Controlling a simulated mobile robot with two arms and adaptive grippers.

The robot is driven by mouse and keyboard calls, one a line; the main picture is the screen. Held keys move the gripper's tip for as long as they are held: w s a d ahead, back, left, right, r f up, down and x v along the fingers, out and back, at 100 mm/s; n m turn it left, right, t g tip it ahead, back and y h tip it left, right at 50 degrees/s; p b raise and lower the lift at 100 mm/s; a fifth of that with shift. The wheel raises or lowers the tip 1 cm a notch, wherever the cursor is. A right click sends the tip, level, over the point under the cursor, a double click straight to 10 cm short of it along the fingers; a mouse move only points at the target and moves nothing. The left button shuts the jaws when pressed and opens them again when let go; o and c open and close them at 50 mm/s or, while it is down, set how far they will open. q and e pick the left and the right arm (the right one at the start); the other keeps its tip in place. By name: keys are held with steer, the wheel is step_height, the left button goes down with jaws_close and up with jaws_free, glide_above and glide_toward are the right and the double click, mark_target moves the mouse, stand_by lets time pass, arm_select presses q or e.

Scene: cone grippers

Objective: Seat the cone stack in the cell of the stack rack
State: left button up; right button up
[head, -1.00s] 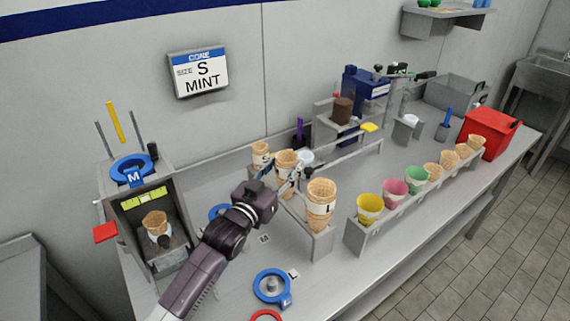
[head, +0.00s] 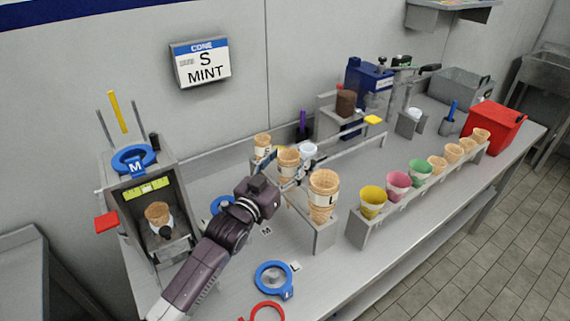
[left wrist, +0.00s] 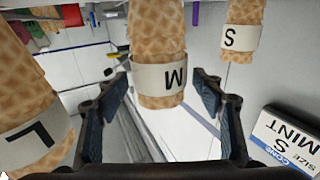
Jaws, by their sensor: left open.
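Three cone stacks with lettered bands stand in a row at a grey rack (head: 324,238): S (head: 263,146) at the back, M (head: 288,162) in the middle, L (head: 322,194) in front. My left gripper (head: 282,170) is open at the M stack. In the left wrist view, the M stack (left wrist: 157,50) shows between the open fingers (left wrist: 163,90), with gaps on both sides. The L stack (left wrist: 30,110) is left of the fingers and the S stack (left wrist: 243,38) right. The stacks' lower ends are partly hidden in the head view. My right gripper is not in view.
A long rack (head: 385,222) of coloured cups and cones stands to the right. A red bin (head: 492,128) is beyond it. A dispenser with a blue M ring (head: 133,160) holds a small cone (head: 158,213) at left. A blue ring (head: 262,276) lies in front. A wall sign reads S MINT (head: 201,66).

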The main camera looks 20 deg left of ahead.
arm_select(q)
steer(key=s+a, duration=0.2)
steer(key=s, duration=0.9)
steer(key=shift+s+a+f, duration=0.15)
steer(key=shift+s+f, duration=0.05)
steer(key=shift+s, duration=0.2)
stand_by(0.3)
